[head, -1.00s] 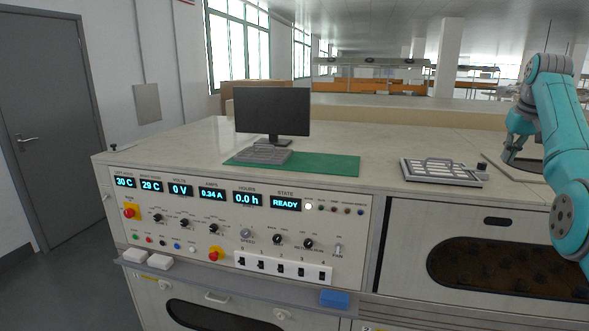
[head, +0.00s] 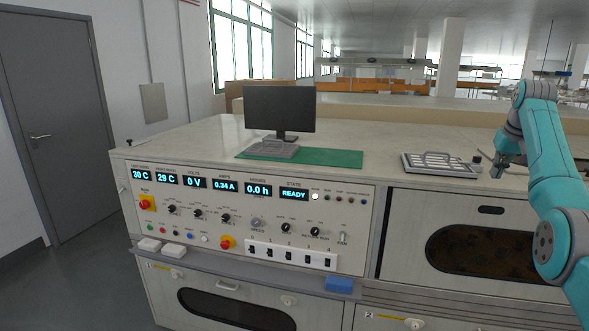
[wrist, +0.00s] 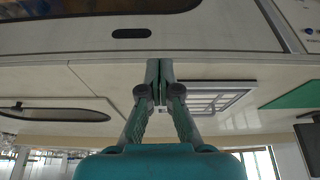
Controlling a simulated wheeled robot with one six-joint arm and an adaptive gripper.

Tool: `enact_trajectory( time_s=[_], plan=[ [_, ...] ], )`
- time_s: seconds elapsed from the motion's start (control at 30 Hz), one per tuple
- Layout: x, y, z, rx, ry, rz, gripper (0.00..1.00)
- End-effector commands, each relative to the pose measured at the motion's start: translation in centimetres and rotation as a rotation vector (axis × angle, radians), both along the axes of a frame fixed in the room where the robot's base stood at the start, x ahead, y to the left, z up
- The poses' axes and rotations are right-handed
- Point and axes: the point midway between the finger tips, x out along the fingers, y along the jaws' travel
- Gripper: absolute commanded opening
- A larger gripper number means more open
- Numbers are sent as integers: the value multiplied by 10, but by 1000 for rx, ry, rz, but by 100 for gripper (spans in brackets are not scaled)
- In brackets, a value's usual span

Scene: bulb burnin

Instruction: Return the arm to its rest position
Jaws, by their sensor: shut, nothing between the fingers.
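My teal arm reaches up along the right side of the head view, bent at its elbow. My gripper (head: 497,168) points down by the right part of the bench top, right of the grey slotted tray (head: 440,163). In the wrist view my gripper (wrist: 159,80) has its fingers together with nothing between them. The slotted tray (wrist: 240,103) shows behind the fingers there, and the picture looks upside down.
A blue block (head: 339,285) sits on the front ledge. Open floor (head: 75,270) lies at the left.

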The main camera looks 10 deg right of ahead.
Motion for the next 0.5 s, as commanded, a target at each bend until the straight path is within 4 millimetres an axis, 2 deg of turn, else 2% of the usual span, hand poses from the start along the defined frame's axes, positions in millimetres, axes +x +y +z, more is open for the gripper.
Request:
enact_trajectory(
  time_s=[0.27,0.37,0.5],
  plan=[
    [27,12,-73,-19,-31,14,0],
    [39,22,-113,-30,-49,22,0],
    [54,42,-180,-49,-83,37,0]
  ],
)
